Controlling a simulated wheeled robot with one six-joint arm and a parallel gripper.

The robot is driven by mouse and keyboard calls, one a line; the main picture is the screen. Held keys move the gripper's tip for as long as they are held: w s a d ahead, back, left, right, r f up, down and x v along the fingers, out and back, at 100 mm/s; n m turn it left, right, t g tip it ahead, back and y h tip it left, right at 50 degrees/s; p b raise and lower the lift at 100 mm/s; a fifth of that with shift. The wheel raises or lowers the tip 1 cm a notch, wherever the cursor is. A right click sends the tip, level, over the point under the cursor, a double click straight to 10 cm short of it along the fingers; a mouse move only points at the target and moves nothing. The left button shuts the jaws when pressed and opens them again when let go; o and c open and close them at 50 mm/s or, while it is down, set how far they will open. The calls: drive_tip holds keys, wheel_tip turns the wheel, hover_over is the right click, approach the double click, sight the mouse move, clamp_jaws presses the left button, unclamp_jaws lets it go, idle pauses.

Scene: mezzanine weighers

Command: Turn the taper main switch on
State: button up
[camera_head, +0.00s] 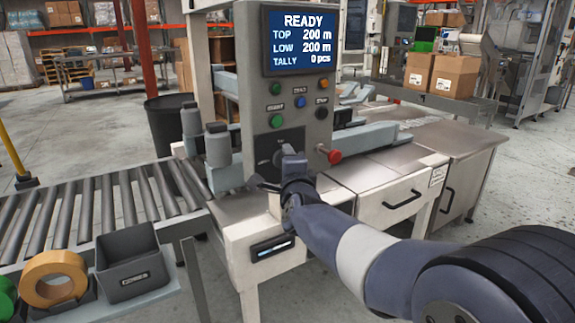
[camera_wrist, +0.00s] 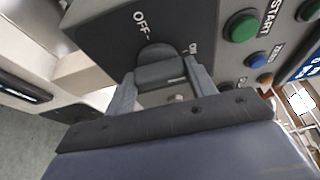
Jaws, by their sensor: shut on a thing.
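The main switch is a dark rotary knob (camera_wrist: 160,70) on the grey control panel (camera_wrist: 105,35), with OFF and ON printed beside it. The wrist view shows my gripper (camera_wrist: 163,82) with one finger on each side of the knob's grip bar, shut on it. A small pale mark shows on the bar, but I cannot tell which label it points to. In the head view my gripper (camera_head: 280,167) is at the lower part of the panel and hides most of the knob. The panel's screen (camera_head: 302,40) is lit and reads READY.
A red mushroom button (camera_head: 334,157) sticks out just right of my gripper. Green, blue, orange and black buttons (camera_head: 300,102) sit above the knob. A roller conveyor (camera_head: 110,205) with grey bin (camera_head: 127,264) and tape roll (camera_head: 53,278) is at left; steel-topped cabinets are at right.

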drive_tip(key=o, duration=1)
drive_tip(key=p+v, duration=0.1)
drive_tip(key=v, duration=0.9)
drive_tip(key=shift+s, duration=0.4)
drive_tip(key=shift+w, duration=0.1)
drive_tip(key=b+x, duration=0.1)
drive_tip(key=x, duration=0.9)
drive_tip(key=shift+w, duration=0.3)
